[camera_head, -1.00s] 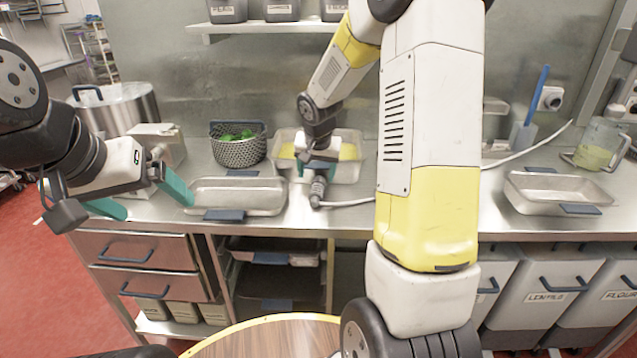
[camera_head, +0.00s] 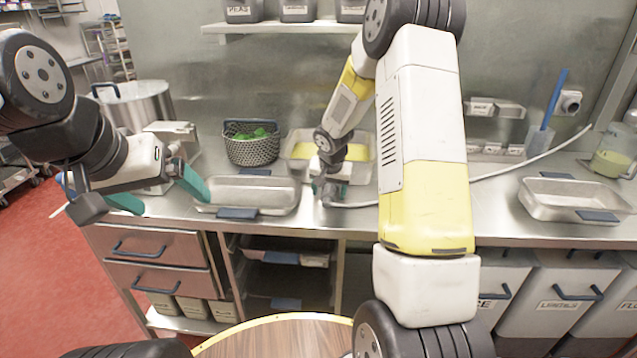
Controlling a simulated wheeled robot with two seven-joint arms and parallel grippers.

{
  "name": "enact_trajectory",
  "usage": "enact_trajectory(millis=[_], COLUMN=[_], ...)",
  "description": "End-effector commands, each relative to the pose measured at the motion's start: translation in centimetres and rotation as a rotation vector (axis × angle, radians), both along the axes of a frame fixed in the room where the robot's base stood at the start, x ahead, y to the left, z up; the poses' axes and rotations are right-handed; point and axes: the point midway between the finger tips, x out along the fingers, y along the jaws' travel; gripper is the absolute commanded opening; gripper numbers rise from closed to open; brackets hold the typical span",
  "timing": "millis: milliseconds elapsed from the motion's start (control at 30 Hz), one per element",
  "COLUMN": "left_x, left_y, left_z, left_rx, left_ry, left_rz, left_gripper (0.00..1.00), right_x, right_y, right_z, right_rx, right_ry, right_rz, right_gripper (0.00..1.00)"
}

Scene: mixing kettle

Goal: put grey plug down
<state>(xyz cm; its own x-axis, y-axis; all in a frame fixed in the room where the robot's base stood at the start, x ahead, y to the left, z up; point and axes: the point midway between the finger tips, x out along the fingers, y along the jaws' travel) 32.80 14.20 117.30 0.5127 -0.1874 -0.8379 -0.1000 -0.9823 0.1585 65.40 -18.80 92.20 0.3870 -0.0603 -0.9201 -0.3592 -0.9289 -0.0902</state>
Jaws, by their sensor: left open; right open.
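The grey plug (camera_head: 328,198) is at the steel counter's front part, in front of the tray of yellow contents. It is small and partly hidden by my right gripper. Its pale cable (camera_head: 498,172) runs right along the counter and passes behind my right arm. My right gripper (camera_head: 331,186) points down over the plug with its jaws open; whether a finger touches the plug cannot be told. My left gripper (camera_head: 160,194) is open and empty at the left, its teal fingers spread in front of the counter's left end.
An empty steel tray (camera_head: 254,194) lies between the grippers. Behind are a mesh basket (camera_head: 252,150) with green contents and a tray (camera_head: 301,148) of yellow contents. A pot (camera_head: 140,103) stands far left. Another steel tray (camera_head: 572,198) and a jug (camera_head: 612,160) are right.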

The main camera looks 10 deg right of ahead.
Motion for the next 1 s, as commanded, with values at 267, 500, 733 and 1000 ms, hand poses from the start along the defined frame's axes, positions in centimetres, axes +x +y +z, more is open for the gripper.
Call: enact_trajectory(millis=[267, 500, 733, 1000], left_x=[0.0, 0.0, 0.0, 0.0], left_y=[0.0, 0.0, 0.0, 0.0], left_z=[0.0, 0.0, 0.0, 0.0], left_rx=[0.0, 0.0, 0.0, 0.0], left_ry=[0.0, 0.0, 0.0, 0.0], left_rz=[0.0, 0.0, 0.0, 0.0], left_gripper=[0.91, 0.91, 0.91, 0.91], right_x=[0.0, 0.0, 0.1, -0.9], right_y=[0.0, 0.0, -0.1, 0.3], right_z=[0.0, 0.1, 0.8, 3.9], right_rx=[0.0, 0.0, 0.0, -0.002], right_ry=[0.0, 0.0, -0.003, -0.001], right_rz=[0.0, 0.0, 0.0, 0.003], right_gripper=[0.15, 0.0, 0.0, 0.0])
